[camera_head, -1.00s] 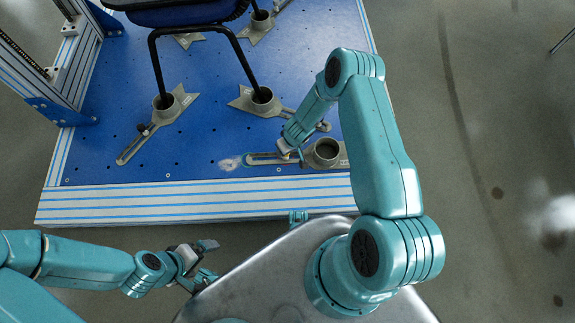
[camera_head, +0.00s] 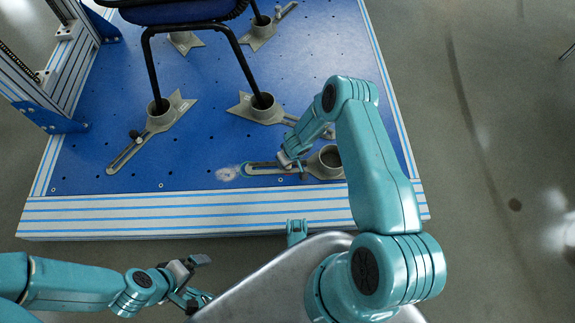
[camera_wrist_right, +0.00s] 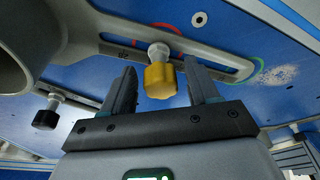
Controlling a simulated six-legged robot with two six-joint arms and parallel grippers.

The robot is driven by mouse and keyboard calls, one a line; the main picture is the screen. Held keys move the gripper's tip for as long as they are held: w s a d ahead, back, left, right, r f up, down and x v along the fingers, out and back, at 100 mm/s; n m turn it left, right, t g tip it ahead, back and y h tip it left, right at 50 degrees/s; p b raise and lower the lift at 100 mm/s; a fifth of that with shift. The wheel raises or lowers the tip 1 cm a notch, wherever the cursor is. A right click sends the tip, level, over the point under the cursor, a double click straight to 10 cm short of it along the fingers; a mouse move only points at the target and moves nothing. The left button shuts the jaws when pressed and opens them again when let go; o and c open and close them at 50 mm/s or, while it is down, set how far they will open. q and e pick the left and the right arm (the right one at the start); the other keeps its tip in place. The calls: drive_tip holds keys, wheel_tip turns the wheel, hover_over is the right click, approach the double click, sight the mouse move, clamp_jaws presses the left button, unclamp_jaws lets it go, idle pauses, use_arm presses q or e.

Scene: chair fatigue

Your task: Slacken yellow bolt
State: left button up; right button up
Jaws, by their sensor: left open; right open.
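The yellow bolt (camera_wrist_right: 160,80) has a ridged knob and a pale shank that meets the slotted arm of a grey clamp bracket (camera_wrist_right: 215,57). In the right wrist view my right gripper (camera_wrist_right: 160,70) is open, with one finger on each side of the yellow knob; contact with it cannot be told. In the head view the right gripper (camera_head: 289,162) is at the slotted arm of the bracket (camera_head: 258,169), beside its round cup, and hides the bolt. My left gripper (camera_head: 190,281) is open and empty, low in front of the platform.
The blue platform (camera_head: 200,160) has a striped front edge. A chair (camera_head: 185,11) stands with its legs in similar brackets. A black bolt (camera_wrist_right: 45,118) shows left of the yellow one. A metal frame (camera_head: 70,75) rises at the left. Bare floor lies to the right.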

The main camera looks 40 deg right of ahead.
drive_tip(key=shift+w, duration=0.1)
drive_tip(key=m+h, duration=0.1)
drive_tip(key=m, duration=0.7)
drive_tip(key=shift+g+h+b, duration=0.3)
drive_tip(key=shift+g+h, duration=0.1)
drive_tip(key=c, duration=1)
drive_tip(key=shift+n, duration=1.1)
drive_tip(key=shift+n+t+y, duration=0.3)
drive_tip(key=shift+n+y, duration=0.1)
drive_tip(key=shift+n, duration=0.5)
drive_tip(key=n+y, duration=0.1)
drive_tip(key=n, duration=0.3)
